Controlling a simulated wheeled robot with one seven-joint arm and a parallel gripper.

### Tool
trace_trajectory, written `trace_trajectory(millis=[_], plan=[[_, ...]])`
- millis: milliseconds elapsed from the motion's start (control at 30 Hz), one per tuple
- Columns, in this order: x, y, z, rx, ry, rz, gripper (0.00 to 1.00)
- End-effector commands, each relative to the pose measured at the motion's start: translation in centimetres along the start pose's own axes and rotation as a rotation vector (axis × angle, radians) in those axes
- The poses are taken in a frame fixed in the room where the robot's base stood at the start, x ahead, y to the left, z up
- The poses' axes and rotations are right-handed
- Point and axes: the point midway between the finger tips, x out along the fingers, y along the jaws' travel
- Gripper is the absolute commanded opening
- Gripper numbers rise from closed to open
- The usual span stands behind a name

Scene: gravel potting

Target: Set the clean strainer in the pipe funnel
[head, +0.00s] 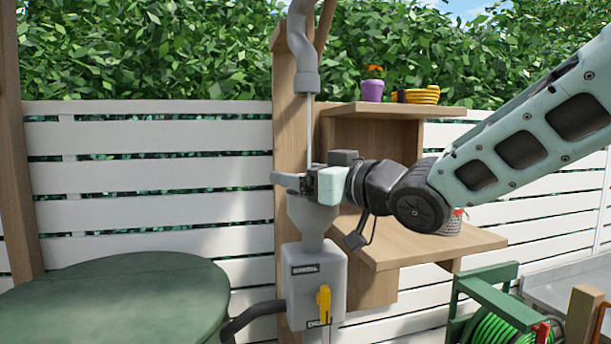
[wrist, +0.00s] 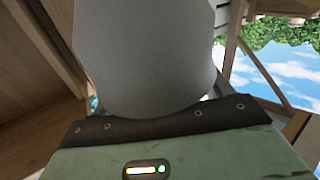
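The grey pipe funnel (head: 312,216) is fixed to a wooden post, above a grey box. My gripper (head: 300,180) is at the funnel's upper rim and hides most of its opening. Whether its fingers are apart or closed on something cannot be made out. In the wrist view a large smooth grey surface (wrist: 145,55) fills the space just beyond my gripper's edge; I cannot tell which part it is. A small perforated metal cup with red on top (head: 452,222), perhaps a strainer, stands on the lower shelf, partly behind my arm. No strainer is clearly visible in the funnel.
A downpipe (head: 306,70) hangs above the funnel, with a thin stream below it. The grey box has a yellow lever (head: 323,304). The wooden shelf (head: 400,250) is to the right, a green round table (head: 120,300) to the left, a hose reel (head: 505,320) at lower right.

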Motion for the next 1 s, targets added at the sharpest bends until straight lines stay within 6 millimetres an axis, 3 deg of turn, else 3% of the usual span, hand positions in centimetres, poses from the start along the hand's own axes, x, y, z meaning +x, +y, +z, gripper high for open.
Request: trace_trajectory(millis=[33, 167, 433, 500, 800, 1000], plan=[[-0.1, -0.1, 1.7, 0.003, -0.033, -0.003, 0.78], [-0.1, -0.2, 1.7, 0.002, -0.034, -0.003, 0.78], [0.0, -0.1, -0.1, 0.001, -0.034, -0.004, 0.78], [-1.6, 0.0, 0.5, -0.001, -0.030, 0.001, 0.78], [-8.2, 0.0, -0.2, -0.001, -0.019, 0.001, 0.78], [-11.0, 0.0, -0.4, 0.000, -0.019, 0.000, 0.78]])
